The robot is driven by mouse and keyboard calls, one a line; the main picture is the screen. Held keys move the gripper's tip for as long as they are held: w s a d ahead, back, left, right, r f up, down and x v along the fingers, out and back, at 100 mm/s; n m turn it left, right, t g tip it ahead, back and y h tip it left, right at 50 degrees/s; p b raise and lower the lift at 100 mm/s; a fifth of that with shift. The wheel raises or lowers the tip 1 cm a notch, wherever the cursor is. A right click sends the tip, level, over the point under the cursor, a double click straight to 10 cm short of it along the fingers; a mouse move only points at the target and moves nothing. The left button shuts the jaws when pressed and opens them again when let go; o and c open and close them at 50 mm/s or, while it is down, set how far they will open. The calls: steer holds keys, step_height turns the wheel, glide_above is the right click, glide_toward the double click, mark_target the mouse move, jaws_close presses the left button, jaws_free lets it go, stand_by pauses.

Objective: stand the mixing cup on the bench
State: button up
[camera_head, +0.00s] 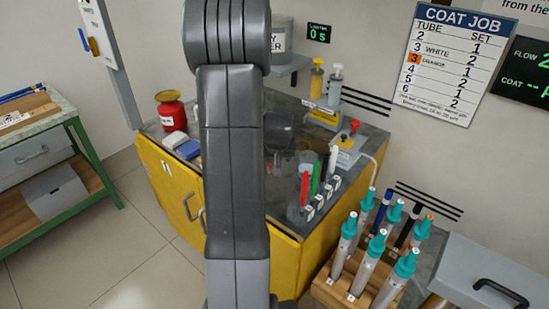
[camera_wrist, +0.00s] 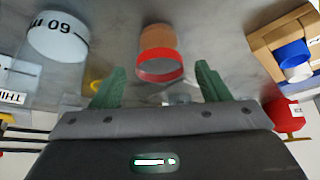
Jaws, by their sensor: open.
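A pale cup with black marks (camera_wrist: 58,38), which I take for the mixing cup, is at the upper left of the wrist view. A pale translucent cup (camera_head: 307,158) on the bench (camera_head: 278,222) in the head view looks like the same one. The wrist view looks upside down. My gripper (camera_wrist: 158,88) is open, its green fingers apart with nothing held. A brown cylinder with a red band (camera_wrist: 158,55) shows beyond the gap between them; I cannot tell if it is a cup or a jar. My arm hides part of the bench in the head view.
A red can (camera_head: 172,112) stands at the bench's back left. Red, green and white pens (camera_head: 315,178) stand at its right front. Pump bottles (camera_head: 335,82) are at the back. A wooden rack of teal-capped tubes (camera_head: 330,290) stands at the right.

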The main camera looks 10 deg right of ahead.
steer(key=shift+r, duration=0.15)
steer(key=shift+r, duration=0.2)
steer(key=v, duration=1.1)
steer(key=shift+s+r, duration=0.25)
